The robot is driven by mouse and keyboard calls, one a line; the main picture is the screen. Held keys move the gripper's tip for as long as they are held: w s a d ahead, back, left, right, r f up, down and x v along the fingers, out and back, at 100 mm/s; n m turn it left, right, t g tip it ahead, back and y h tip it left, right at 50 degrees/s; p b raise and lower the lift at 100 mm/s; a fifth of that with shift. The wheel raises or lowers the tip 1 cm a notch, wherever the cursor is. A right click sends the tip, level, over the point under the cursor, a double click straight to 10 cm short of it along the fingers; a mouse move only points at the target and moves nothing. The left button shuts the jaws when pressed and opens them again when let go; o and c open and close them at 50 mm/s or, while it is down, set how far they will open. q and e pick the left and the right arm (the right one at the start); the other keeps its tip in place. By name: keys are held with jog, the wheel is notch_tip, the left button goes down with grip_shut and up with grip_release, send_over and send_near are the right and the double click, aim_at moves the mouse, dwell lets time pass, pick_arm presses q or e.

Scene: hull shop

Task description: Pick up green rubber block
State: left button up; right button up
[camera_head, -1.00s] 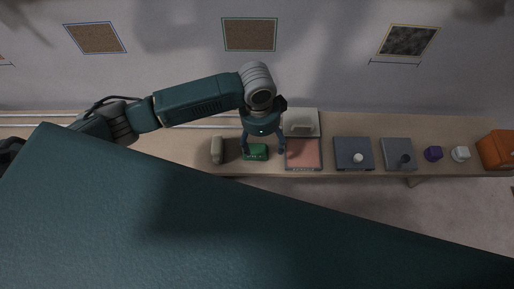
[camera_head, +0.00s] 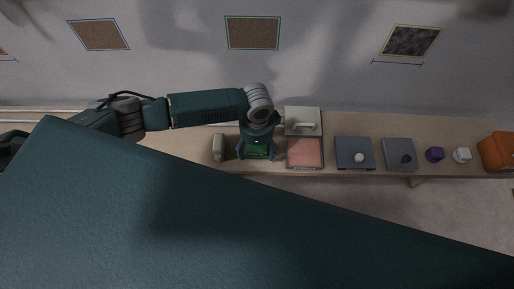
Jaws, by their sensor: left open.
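The green rubber block (camera_head: 257,153) lies on the long wooden bench near its front edge. My left gripper (camera_head: 257,156) is over it from above, with its fingers spread, one on each side of the block. The wrist hides the back part of the block. I cannot tell whether the fingers touch it. My right gripper does not show.
A beige block (camera_head: 218,148) stands close to the left of the gripper. A tray with a pink surface (camera_head: 304,153) lies close to its right. Farther right are grey pads (camera_head: 353,147), a purple piece (camera_head: 435,155), a white piece (camera_head: 461,155) and an orange box (camera_head: 497,151).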

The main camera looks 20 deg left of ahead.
aim_at(257, 150)
pick_arm(q)
jog(key=shift+f, duration=0.35)
jog(key=c, duration=1.3)
jog(key=shift+r, duration=0.1)
notch_tip(257, 150, up, 20)
